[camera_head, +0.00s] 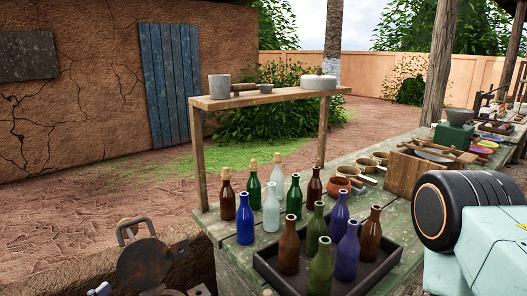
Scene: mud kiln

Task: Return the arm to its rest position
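Small pale parts (150,291) show at the bottom left edge, on either side of a dark round metal piece; they look like the tips of my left gripper, but most of it is cut off, so I cannot tell whether it is open or shut. My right arm (480,225), with a black cylinder and pale teal housings, fills the lower right. It is bent close to the camera, and its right gripper is out of view.
A green worn table (229,254) holds a dark tray (378,272) with several bottles, more bottles behind, clay cups and a wooden box (413,172). A raised shelf (278,97) stands over it. A dark round metal piece with a handle (144,262) is lower left. Open ground lies behind.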

